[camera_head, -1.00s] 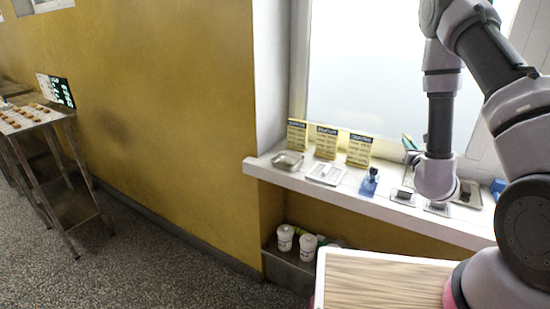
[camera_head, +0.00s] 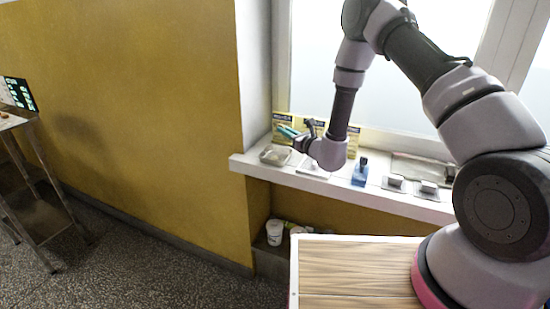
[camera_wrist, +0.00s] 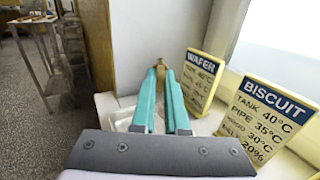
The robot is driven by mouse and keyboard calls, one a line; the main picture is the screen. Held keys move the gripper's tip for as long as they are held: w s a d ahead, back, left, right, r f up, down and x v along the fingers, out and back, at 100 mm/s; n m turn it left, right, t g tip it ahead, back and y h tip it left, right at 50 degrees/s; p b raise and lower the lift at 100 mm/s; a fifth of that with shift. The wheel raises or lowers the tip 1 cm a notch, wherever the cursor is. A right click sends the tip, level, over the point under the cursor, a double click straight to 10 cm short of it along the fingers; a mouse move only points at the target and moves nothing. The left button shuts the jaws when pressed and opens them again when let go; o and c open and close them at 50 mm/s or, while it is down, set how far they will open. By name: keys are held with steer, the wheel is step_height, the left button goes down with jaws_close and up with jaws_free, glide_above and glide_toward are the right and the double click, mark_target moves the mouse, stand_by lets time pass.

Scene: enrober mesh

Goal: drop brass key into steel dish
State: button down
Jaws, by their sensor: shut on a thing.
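My gripper (camera_head: 286,131) has teal fingers and is above the left end of the white window sill. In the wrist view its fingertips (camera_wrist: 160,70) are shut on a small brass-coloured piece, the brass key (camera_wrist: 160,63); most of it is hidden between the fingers. The steel dish (camera_head: 272,157) is a shallow metal tray at the left end of the sill, just below my gripper. In the wrist view the dish (camera_wrist: 124,120) shows beneath and left of the fingers, partly hidden by them. The key is held above the dish, apart from it.
Yellow cards, WAFER (camera_wrist: 201,80) and BISCUIT (camera_wrist: 262,118), stand behind and right of the dish. A blue item (camera_head: 360,172) and small metal pieces stand farther right on the sill. A wood-topped surface (camera_head: 350,270) is in front. White tubs (camera_head: 275,232) sit below the sill.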

steer(key=shift+f, duration=2.05)
steer(key=c, duration=0.8)
jaws_free()
steer(key=shift+d, duration=0.1)
steer(key=shift+c, duration=0.2)
